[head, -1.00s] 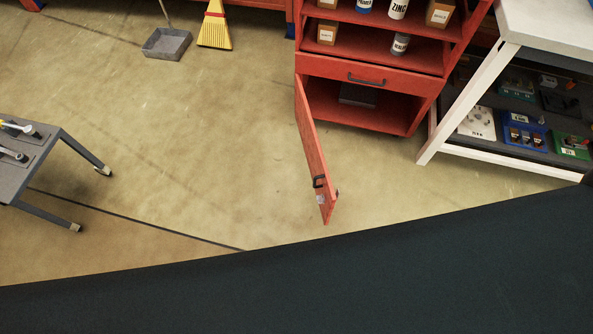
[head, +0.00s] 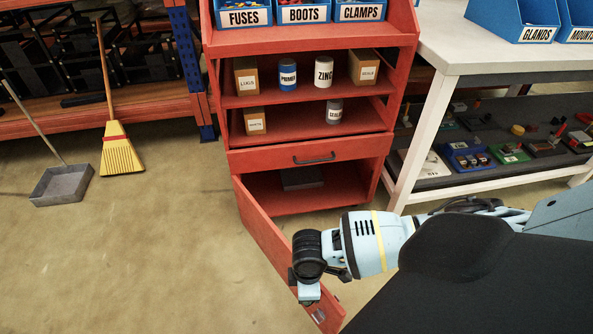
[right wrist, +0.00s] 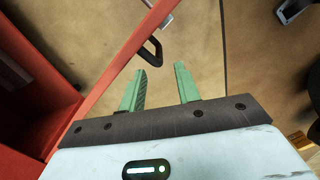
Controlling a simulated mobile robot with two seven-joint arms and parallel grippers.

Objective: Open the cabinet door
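The red cabinet (head: 272,159) stands in the middle of the head view. Its lower door (head: 264,226) is hinged at the left and stands wide open, swung out towards me. The lower compartment shows inside, with a dark flat box (head: 302,178). My right arm reaches in from the right, and its wrist hides part of the door's free end. In the right wrist view my right gripper (right wrist: 160,70) is open, with nothing between its green fingers. The door's black handle (right wrist: 153,51) is just beyond the left fingertip, apparently apart from it. My left gripper is out of view.
A white workbench (head: 425,130) with a dark lower shelf stands close at the right. A dustpan (head: 62,186) and a yellow broom (head: 121,153) stand at the left. Cans and boxes sit on the cabinet's upper shelves. The floor left of the door is clear.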

